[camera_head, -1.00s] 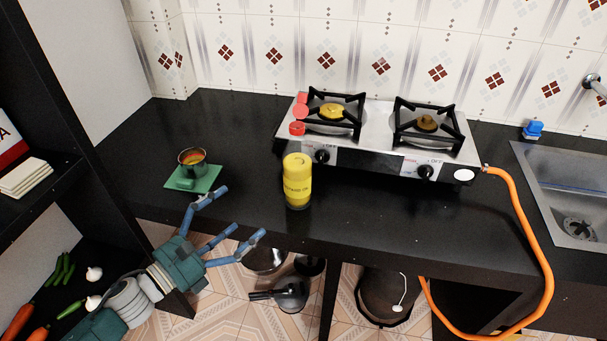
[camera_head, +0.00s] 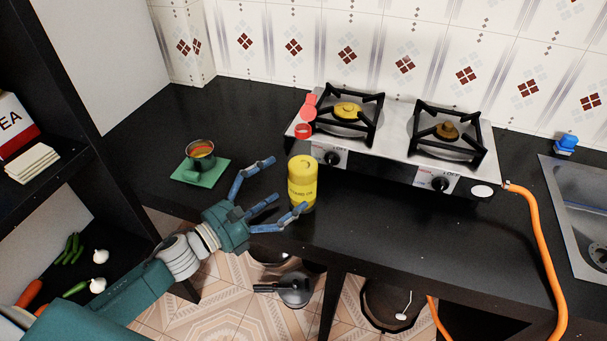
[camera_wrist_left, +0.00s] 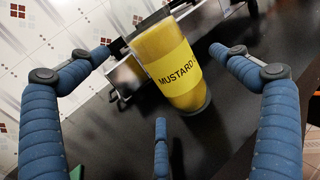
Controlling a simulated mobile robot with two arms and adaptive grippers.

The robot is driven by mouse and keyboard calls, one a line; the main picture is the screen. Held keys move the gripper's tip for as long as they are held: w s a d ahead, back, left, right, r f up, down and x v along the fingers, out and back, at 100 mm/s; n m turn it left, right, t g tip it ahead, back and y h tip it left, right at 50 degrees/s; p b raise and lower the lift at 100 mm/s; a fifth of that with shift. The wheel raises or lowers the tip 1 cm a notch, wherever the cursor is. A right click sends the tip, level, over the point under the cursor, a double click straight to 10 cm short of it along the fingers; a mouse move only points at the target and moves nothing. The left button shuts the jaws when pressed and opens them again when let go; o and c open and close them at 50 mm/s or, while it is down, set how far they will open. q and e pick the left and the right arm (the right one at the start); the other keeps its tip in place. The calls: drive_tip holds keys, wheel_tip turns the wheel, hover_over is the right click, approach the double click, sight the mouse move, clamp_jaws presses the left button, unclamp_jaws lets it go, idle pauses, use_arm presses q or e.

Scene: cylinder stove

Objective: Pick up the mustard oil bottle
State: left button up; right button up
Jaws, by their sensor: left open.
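The mustard oil bottle (camera_head: 302,182) is a yellow cylinder standing upright on the black counter, in front of the stove's left end. My left gripper (camera_head: 285,184) is open and empty, just to the left of the bottle in the head view, with its fingers spread toward it. In the left wrist view the bottle (camera_wrist_left: 172,65) shows beyond and between the blue fingers, its label reading "MUSTARD". A gap appears to remain between the fingers and the bottle. My right gripper is in neither view.
A two-burner stove (camera_head: 398,143) stands behind the bottle, with red items at its left end. A cup (camera_head: 201,154) sits on a green mat (camera_head: 188,178) to the left. An orange hose (camera_head: 545,240) and sink (camera_head: 585,225) are at right. The counter right of the bottle is clear.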

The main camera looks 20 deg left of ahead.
sight(299, 174)
use_arm(q)
drive_tip(key=shift+w+d, duration=0.2)
drive_tip(key=shift+w, duration=0.1)
drive_tip(key=shift+w+d+r, duration=0.1)
drive_tip(key=shift+w, duration=0.15)
drive_tip(key=p+x, duration=0.1)
drive_tip(key=x, duration=0.1)
drive_tip(key=p+x, duration=0.1)
drive_tip(key=x, duration=0.1)
drive_tip(key=shift+w+d+r, duration=0.1)
drive_tip(key=shift+r, duration=0.15)
drive_tip(key=shift+w+d, duration=0.1)
drive_tip(key=shift+w, duration=0.1)
drive_tip(key=shift+c, duration=0.8)
drive_tip(key=c, duration=1.6)
drive_tip(key=shift+r, duration=0.1)
drive_tip(key=shift+c, duration=0.3)
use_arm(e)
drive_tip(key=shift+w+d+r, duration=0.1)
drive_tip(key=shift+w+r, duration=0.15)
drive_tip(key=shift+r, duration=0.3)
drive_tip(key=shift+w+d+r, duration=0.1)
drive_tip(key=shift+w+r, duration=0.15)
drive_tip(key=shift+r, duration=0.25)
